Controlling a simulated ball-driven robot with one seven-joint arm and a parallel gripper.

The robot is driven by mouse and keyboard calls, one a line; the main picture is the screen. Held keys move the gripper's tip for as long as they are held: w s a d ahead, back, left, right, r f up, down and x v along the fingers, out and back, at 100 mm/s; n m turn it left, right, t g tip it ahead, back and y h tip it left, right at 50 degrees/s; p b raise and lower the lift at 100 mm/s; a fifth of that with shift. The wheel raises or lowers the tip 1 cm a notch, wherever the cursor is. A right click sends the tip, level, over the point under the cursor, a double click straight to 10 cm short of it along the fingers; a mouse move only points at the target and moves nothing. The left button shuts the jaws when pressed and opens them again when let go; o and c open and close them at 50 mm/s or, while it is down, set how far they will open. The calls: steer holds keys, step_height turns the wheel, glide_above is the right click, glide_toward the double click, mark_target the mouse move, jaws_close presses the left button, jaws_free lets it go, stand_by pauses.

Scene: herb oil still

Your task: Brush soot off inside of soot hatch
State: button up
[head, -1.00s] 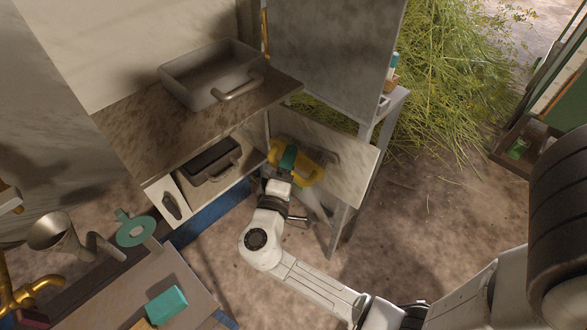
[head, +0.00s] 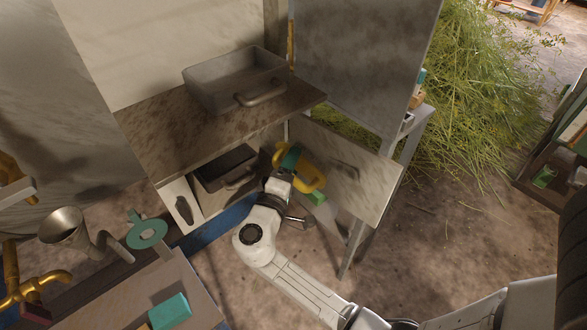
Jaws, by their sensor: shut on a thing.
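My gripper (head: 281,182) is in front of the stove-like unit and shut on a yellow-and-teal tool (head: 313,176), which looks like the brush. The tool is at the left part of a pale open panel with a handle (head: 366,192), which seems to be the soot hatch door. I cannot tell whether the tool touches the panel. Faint brown smudges show on the panel. The tool's working end and the hatch's inner side are partly hidden.
A grey tray (head: 225,88) sits on the counter (head: 150,125) above, and a dark bin (head: 215,170) stands in the lower shelf. Cut herbs (head: 480,110) are heaped at right.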

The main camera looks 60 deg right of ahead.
mark_target(302, 160)
steer(key=shift+s+a+r+p, duration=0.25)
steer(key=shift+s+r+p, duration=0.25)
steer(key=shift+s, duration=0.25)
steer(key=shift+s+a+r+p, duration=0.25)
steer(key=shift+s+r+p, duration=0.15)
steer(key=shift+s+r, duration=0.25)
steer(key=shift+s+a+f+p, duration=0.15)
steer(key=shift+s+p, duration=0.2)
steer(key=shift+s, duration=2.3)
steer(key=shift+s+a+r+p, duration=0.1)
steer(key=shift+s+p, duration=0.2)
steer(key=shift+s, duration=2.3)
steer(key=shift+s+a, duration=0.15)
steer(key=shift+s, duration=0.7)
steer(key=shift+s+a, duration=0.15)
steer(key=shift+s, duration=0.65)
steer(key=w+a, duration=0.1)
steer(key=a, duration=0.5)
steer(key=shift+a, duration=0.1)
